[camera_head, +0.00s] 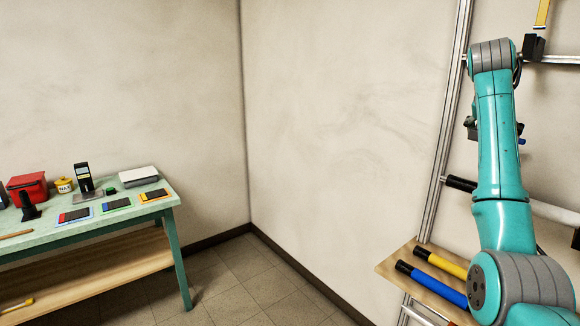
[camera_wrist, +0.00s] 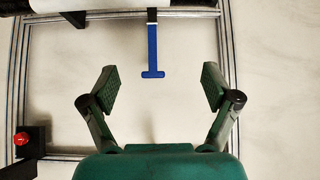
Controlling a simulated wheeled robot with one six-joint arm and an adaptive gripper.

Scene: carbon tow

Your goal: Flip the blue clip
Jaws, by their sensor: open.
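The blue clip (camera_wrist: 152,48) is a narrow upright bar with a short T-shaped lower end. It hangs below the top rail of the metal frame in the wrist view. My gripper (camera_wrist: 160,84) is open, with one green-padded finger on each side. The clip's T end lies between the fingertips in the picture, a little left of centre, touching neither pad. I cannot tell the depth between them. In the head view my arm hides most of the gripper and the clip area; a small blue bit (camera_head: 522,141) shows right of the arm and may be the clip.
The metal frame (camera_head: 449,120) stands against the wall. A red knob (camera_wrist: 21,138) sits at its lower left. A wooden shelf (camera_head: 394,267) holds a yellow roll (camera_head: 441,263) and a blue roll (camera_head: 437,284). A teal workbench (camera_head: 110,225) with several items stands far left.

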